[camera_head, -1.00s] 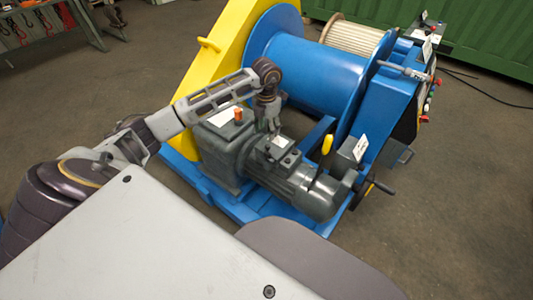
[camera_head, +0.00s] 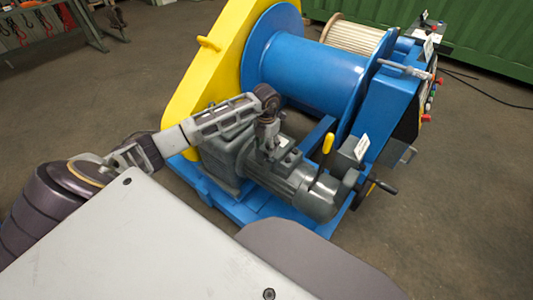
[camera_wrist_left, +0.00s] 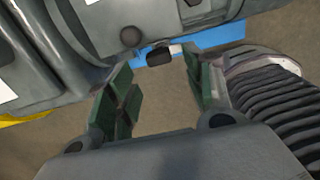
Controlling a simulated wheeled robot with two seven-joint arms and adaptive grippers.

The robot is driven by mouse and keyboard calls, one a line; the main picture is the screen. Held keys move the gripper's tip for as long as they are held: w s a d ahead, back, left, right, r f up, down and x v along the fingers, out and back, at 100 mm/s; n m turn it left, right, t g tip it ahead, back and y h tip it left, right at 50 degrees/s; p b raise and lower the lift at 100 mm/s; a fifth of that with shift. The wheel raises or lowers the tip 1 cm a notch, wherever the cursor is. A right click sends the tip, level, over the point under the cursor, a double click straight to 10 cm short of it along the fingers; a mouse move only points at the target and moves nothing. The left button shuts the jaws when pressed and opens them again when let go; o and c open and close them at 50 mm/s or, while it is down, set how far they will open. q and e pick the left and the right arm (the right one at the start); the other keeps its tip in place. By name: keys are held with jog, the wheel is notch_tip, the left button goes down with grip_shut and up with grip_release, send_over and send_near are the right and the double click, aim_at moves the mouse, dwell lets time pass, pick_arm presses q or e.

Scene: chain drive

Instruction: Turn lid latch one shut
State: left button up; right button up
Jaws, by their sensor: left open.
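My left gripper (camera_head: 269,146) is at the dark grey gear motor (camera_head: 315,196), over its terminal box. In the left wrist view its green-padded fingers (camera_wrist_left: 160,72) are apart, with nothing held between them. A small dark block (camera_wrist_left: 160,55), possibly lid latch one, shows just beyond the fingertips at the edge of a grey housing (camera_wrist_left: 170,15). I cannot tell whether it is the latch or how it is turned. A round dark knob (camera_wrist_left: 130,36) sits beside it. My right gripper is not in view.
A blue winch drum (camera_head: 312,68) and a yellow chain guard (camera_head: 219,54) stand behind the motor on a blue frame (camera_head: 257,204). A yellow-handled lever (camera_head: 327,144) and a hand crank (camera_head: 382,186) stick out to the right. Bare floor (camera_head: 470,200) lies to the right.

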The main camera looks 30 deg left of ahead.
aim_at(266, 153)
pick_arm(q)
notch_tip(266, 153, down, 3)
jog(key=shift+f, duration=0.1)
jog(key=shift+f+b, duration=0.3)
jog(key=shift+f, duration=0.2)
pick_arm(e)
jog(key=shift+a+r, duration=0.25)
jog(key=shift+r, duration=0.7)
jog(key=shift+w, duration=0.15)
pick_arm(q)
jog(key=shift+c, duration=0.9)
jog(key=c, duration=0.8)
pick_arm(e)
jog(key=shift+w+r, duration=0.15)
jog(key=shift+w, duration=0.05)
pick_arm(q)
jog(key=shift+c, duration=0.2)
